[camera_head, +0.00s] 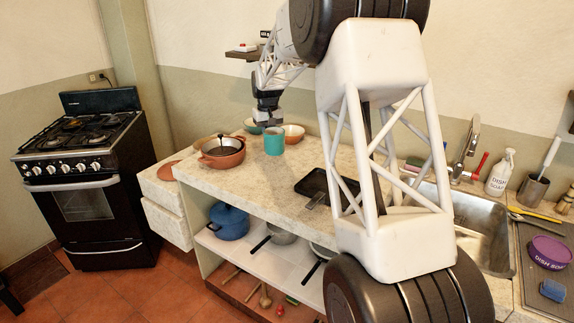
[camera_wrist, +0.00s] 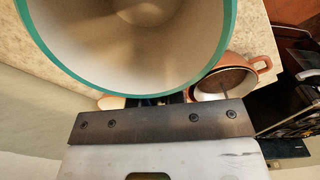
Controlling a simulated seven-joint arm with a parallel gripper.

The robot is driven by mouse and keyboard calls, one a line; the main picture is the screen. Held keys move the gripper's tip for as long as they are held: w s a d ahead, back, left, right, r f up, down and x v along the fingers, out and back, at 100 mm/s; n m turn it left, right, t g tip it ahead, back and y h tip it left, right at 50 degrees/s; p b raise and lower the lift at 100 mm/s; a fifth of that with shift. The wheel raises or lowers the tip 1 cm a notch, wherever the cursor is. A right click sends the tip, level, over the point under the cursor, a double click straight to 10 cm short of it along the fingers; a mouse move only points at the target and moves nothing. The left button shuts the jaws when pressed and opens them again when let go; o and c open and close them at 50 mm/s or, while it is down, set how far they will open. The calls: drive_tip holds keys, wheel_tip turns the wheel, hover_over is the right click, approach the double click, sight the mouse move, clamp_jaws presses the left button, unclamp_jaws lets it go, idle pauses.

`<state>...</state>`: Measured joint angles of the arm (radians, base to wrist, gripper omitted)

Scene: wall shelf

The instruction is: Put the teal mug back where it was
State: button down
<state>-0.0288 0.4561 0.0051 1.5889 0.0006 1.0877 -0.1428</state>
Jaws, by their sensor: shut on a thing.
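The teal mug (camera_head: 274,143) is at the far part of the counter, upright in the head view. My gripper (camera_head: 268,118) is at its rim, coming from above and behind, and is shut on it. In the wrist view the mug's teal rim and pale inside (camera_wrist: 130,35) fill the top, and my gripper (camera_wrist: 172,98) is mostly hidden behind the rim. I cannot tell whether the mug's base touches the counter. A small wall shelf (camera_head: 238,54) is above, with a small red and white thing on it; my arm covers part of the shelf area.
A black pan (camera_head: 318,187) lies in front on the counter (camera_head: 250,185). The sink (camera_head: 480,230) is at right.

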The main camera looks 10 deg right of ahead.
drive_tip(key=shift+s+d+f+n, duration=0.1)
drive_tip(key=shift+d+f+n, duration=0.9)
drive_tip(key=shift+f, duration=0.8)
drive_tip(key=shift+d+f+n, duration=0.55)
drive_tip(key=shift+f+n, duration=0.8)
drive_tip(key=shift+f, duration=0.4)
drive_tip(key=shift+s+d+f+n, duration=0.1)
drive_tip(key=shift+d+f+n, duration=0.9)
drive_tip(key=shift+f, duration=0.8)
drive_tip(key=shift+a, duration=0.2)
drive_tip(key=shift+w, duration=0.1)
drive_tip(key=shift+w+d+f, duration=0.1)
drive_tip(key=shift+w+f, duration=0.15)
drive_tip(key=shift+w, duration=2.4)
drive_tip(key=shift+w+f, duration=0.2)
drive_tip(key=shift+w, duration=2.45)
drive_tip(key=shift+w+d+f, duration=0.1)
drive_tip(key=shift+w+f, duration=0.15)
drive_tip(key=shift+w, duration=2.4)
drive_tip(key=shift+f, duration=0.1)
drive_tip(key=shift+f, duration=1.7)
drive_tip(key=shift+f, duration=0.1)
